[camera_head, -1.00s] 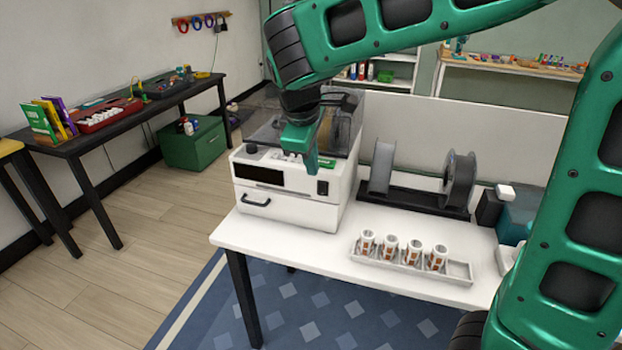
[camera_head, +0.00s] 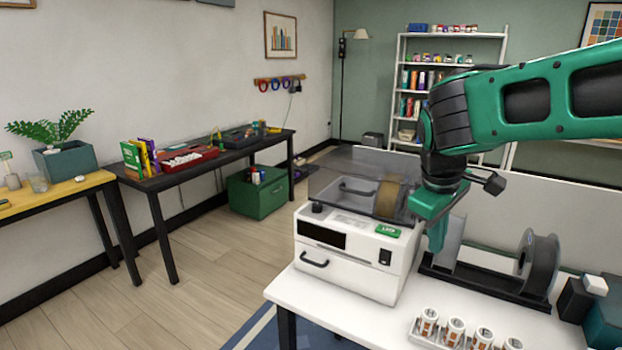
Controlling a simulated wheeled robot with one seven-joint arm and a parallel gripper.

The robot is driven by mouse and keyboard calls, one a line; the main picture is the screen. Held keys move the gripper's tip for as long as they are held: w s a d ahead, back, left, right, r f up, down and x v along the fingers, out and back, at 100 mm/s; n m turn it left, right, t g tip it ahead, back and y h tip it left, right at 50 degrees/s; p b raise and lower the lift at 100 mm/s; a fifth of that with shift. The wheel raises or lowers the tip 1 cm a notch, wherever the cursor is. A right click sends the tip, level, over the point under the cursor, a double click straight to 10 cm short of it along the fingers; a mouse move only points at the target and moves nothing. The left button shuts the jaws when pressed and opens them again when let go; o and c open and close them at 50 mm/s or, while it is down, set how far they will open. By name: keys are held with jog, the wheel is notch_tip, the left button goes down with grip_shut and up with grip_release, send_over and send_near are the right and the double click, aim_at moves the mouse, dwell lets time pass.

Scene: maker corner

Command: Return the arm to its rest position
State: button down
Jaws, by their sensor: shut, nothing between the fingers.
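My green arm reaches in from the right edge of the head view. My gripper (camera_head: 437,235) hangs down from it, pointing at the table, with its fingers together and nothing held. It appears in front of the right side of the white machine (camera_head: 345,273) and the spool rack behind. I cannot tell the exact height of its tips above the table.
The white table (camera_head: 350,308) carries the machine with a clear lid (camera_head: 345,187), a dark spool (camera_head: 539,263) and a tray (camera_head: 425,338) of several small cups. A black side table (camera_head: 235,148) and a green box (camera_head: 258,192) stand left. Floor between is free.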

jog(key=s+d+f+m+y, duration=0.1)
jog(key=s+d+m, duration=0.3)
jog(key=s, duration=0.4)
jog(key=s+d+f+m+g, duration=0.1)
jog(key=s+d+f+m, duration=0.3)
jog(key=s, duration=0.4)
jog(key=s+d+f+m+g+y, duration=0.1)
jog(key=s+d+f+m, duration=0.1)
jog(key=s+d+m, duration=0.2)
jog(key=s+m, duration=0.1)
jog(key=s, duration=0.2)
jog(key=shift+s+d+f+y, duration=0.15)
jog(key=shift+s+f+y, duration=0.15)
jog(key=shift+s+f, duration=0.1)
jog(key=shift+w+g, duration=0.15)
jog(key=shift+g, duration=0.15)
